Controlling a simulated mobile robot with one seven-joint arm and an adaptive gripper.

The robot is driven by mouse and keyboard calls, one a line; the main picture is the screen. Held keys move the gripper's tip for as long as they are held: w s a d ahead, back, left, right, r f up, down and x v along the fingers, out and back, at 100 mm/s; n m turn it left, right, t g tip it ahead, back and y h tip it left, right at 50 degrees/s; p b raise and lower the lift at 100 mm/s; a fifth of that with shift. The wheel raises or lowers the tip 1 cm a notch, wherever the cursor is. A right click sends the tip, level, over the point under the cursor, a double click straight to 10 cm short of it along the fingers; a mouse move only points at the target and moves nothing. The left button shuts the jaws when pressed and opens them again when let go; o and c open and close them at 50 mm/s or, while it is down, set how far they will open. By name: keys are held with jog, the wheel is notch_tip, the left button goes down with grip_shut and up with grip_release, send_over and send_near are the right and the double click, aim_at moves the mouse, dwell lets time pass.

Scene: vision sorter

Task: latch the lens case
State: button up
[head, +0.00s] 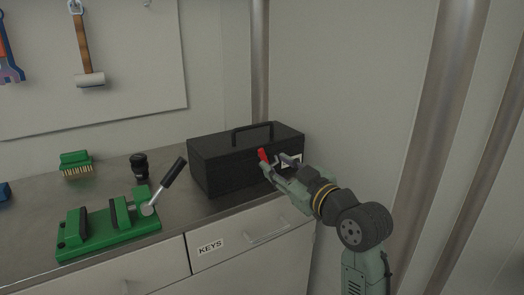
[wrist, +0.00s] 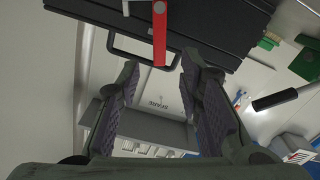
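The lens case is a black box (head: 228,167) with a handle on top, standing at the right end of the bench; its lid looks shut. A red latch lever (head: 264,156) sticks out at its front. In the wrist view the case (wrist: 215,22) fills the top, with the red lever (wrist: 160,30) pointing down toward my fingers. My gripper (head: 277,165) is at the case's front, beside the lever. In the wrist view my gripper (wrist: 160,62) is open, its fingers apart on either side of the lever's free end. I cannot tell whether either finger touches it.
A green vise (head: 110,225) with a black-gripped lever (head: 173,173) stands left of the case. A black cylinder (head: 139,165) and a green brush (head: 75,162) are behind it. A drawer labelled KEYS (head: 225,255) is below. A metal post (head: 450,110) stands at right.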

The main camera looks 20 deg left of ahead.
aim_at(263, 155)
jog(key=p+x, duration=0.2)
jog(key=x, duration=0.5)
jog(key=shift+w+a, duration=0.25)
jog(key=shift+a, duration=0.1)
jog(key=shift+c, duration=0.2)
grip_shut()
